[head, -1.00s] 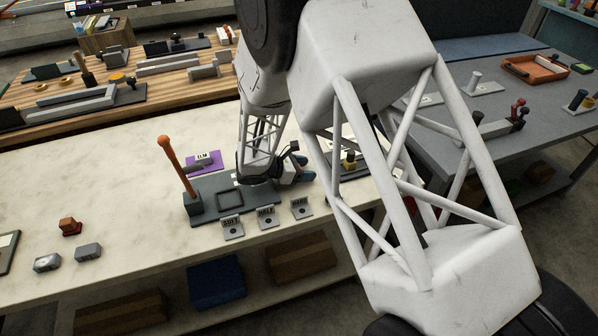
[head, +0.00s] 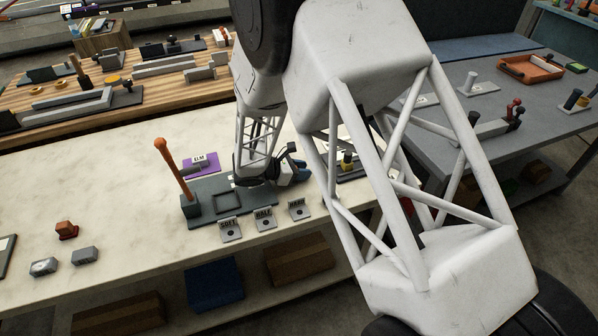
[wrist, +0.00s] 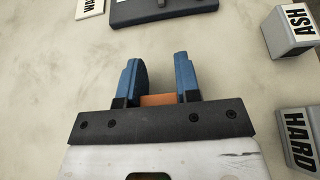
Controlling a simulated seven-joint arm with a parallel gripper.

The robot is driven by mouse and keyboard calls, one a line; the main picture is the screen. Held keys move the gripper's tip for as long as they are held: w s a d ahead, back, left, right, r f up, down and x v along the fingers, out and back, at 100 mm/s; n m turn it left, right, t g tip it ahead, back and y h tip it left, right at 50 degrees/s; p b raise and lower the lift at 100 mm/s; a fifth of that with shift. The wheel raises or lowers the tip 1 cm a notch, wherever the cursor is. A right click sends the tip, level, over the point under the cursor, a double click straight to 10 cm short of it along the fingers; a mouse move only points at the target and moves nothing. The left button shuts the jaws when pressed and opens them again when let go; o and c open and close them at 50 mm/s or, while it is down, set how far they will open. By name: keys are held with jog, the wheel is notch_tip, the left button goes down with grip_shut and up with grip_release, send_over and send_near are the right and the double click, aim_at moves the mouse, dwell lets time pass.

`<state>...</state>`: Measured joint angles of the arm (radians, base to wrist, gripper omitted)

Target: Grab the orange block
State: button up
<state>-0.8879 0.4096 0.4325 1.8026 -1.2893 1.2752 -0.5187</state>
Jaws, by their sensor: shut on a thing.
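My gripper (wrist: 158,75) has two blue fingers, standing parallel with a gap between them in the wrist view. An orange block (wrist: 158,99) sits between the fingers near their bases, and the gripper is shut on it. Only a narrow strip of the block shows; the dark gripper body hides the rest. In the head view my gripper (head: 300,170) is low over the pale bench, at the right end of a dark plate. The block cannot be made out there.
The pale bench (head: 110,190) holds the dark plate (head: 210,208) with an orange post (head: 172,168), and small labelled blocks, including one marked HARD (head: 297,208). An orange-red piece (head: 66,230) and two grey blocks lie at the left. Bench space between them is clear.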

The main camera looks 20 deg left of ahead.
jog(key=shift+r, duration=0.2)
jog(key=shift+r, duration=0.85)
jog(key=shift+s+d+r, duration=0.15)
jog(key=shift+r, duration=0.25)
jog(key=shift+s+d+r, duration=0.1)
jog(key=shift+s+r, duration=0.05)
jog(key=shift+r, duration=0.25)
jog(key=s+d, duration=0.3)
jog(key=s, duration=0.1)
jog(key=s+d+r, duration=0.1)
jog(key=s+d, duration=0.2)
jog(key=s, duration=0.1)
jog(key=s+d, duration=0.3)
jog(key=s, duration=0.1)
jog(key=shift+d+r, duration=0.15)
